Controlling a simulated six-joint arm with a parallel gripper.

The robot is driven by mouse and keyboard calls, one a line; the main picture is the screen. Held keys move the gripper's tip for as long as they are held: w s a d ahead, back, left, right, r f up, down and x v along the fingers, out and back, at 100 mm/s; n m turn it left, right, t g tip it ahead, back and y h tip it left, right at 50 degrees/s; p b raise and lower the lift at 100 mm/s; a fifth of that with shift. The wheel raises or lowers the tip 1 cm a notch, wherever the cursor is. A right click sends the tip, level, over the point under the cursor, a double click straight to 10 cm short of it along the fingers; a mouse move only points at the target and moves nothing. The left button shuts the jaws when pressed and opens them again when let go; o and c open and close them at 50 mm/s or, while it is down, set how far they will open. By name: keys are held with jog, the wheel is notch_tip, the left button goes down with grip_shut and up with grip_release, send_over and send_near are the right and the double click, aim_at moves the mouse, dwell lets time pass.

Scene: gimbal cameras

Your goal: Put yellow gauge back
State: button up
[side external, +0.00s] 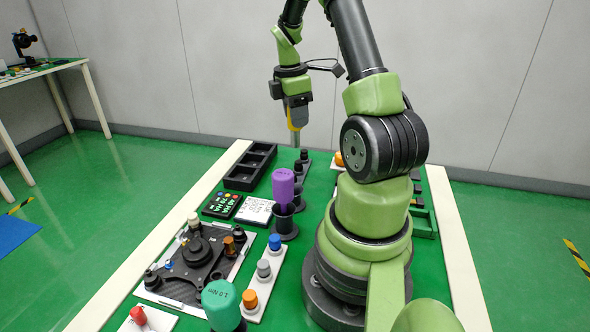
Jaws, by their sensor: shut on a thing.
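The yellow gauge (294,121) hangs upright under my gripper (297,102), near the back of the green work table. It has a yellow upper part and a grey rod (296,139) pointing down. My gripper is shut on its top. The rod's lower end is close to some small black holders (303,157) at the back of the table. I cannot tell whether it touches one or is above it.
A purple-handled tool (284,186) stands in a black cup (285,222). A black compartment tray (250,165) lies left of the gauge. A green-topped tool (222,301) stands in front. A black device (195,254) sits at left.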

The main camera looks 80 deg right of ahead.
jog(key=s+a, duration=0.1)
jog(key=a, duration=0.7)
jog(key=shift+s+a+f, duration=0.15)
jog(key=shift+f, duration=1.5)
jog(key=shift+s+a+f, duration=0.1)
jog(key=shift+f, duration=1.5)
jog(key=shift+s+a+f, duration=0.15)
jog(key=shift+f, duration=1.5)
jog(key=o, duration=0.9)
jog(key=shift+f, duration=0.1)
jog(key=shift+o, duration=0.2)
